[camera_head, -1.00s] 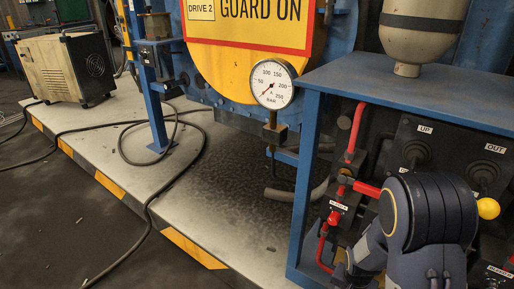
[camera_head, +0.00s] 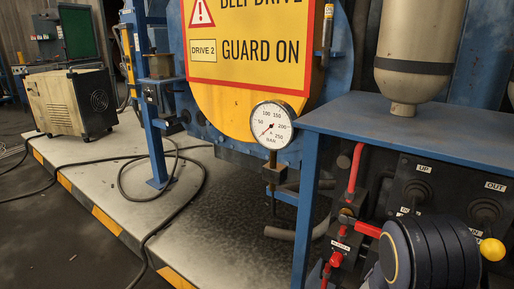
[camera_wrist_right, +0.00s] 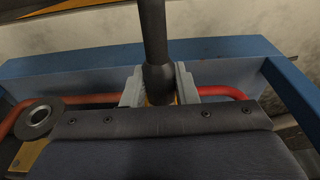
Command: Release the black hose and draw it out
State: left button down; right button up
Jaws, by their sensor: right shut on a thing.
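In the right wrist view, the black hose (camera_wrist_right: 154,40) comes down from the top edge into a wider dark end piece. My right gripper (camera_wrist_right: 159,88) is shut on this end, with one grey finger on each side. A bit of brass-yellow shows just below the hose end; whether the two are joined is hidden. In the head view, my right arm covers the lower right corner, and its fingers and the held hose cannot be made out. My left gripper is in neither view.
A blue bench frame (camera_head: 306,222) stands around the red pipes (camera_head: 356,172) and valves. A pressure gauge (camera_head: 272,125) stands left of it, above a dark bent pipe (camera_head: 288,234). A control panel with a yellow knob (camera_head: 492,249) is beside my right arm. A cable lies on the platform.

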jog(key=shift+s+a+p, duration=0.25)
jog(key=shift+s+a, duration=0.45)
jog(key=shift+s, duration=0.3)
jog(key=shift+s+a+p, duration=0.25)
jog(key=shift+s+a, duration=0.45)
jog(key=shift+s, duration=0.3)
